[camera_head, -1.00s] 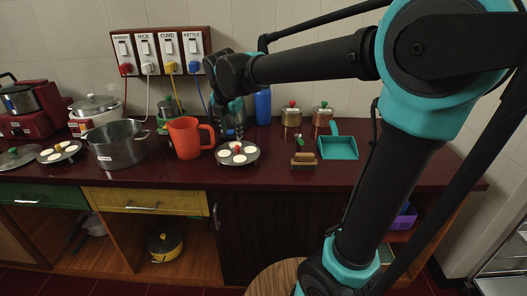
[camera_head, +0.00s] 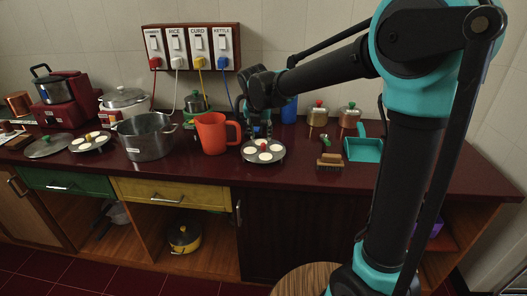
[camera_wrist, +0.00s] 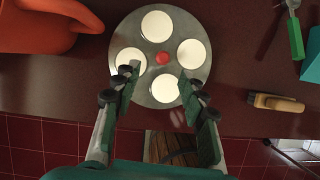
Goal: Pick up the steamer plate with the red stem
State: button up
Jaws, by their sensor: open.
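The steamer plate with the red stem is a round grey disc (camera_head: 262,160) on the dark red counter, bearing several white round cakes. In the wrist view the plate (camera_wrist: 160,88) fills the upper middle, with its red stem (camera_wrist: 162,58) at the centre. My gripper (camera_wrist: 158,78) is open and empty, its fingers over the near part of the plate, one either side of the stem line. In the head view my gripper (camera_head: 261,128) hangs just above and behind the plate. I cannot tell its exact height.
An orange jug (camera_head: 212,133) stands close left of the plate, and a steel pot (camera_head: 146,138) is further left. Another steamer plate (camera_head: 90,143) lies beyond it. A brush (camera_head: 329,161) and a teal dustpan (camera_head: 363,150) lie to the right. The counter's front edge is near the plate.

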aim_at(263, 144)
jog(key=shift+x, duration=3.2)
jog(key=shift+w+d+r, duration=0.1)
jog(key=shift+d, duration=0.1)
jog(key=shift+c, duration=0.6)
grip_shut()
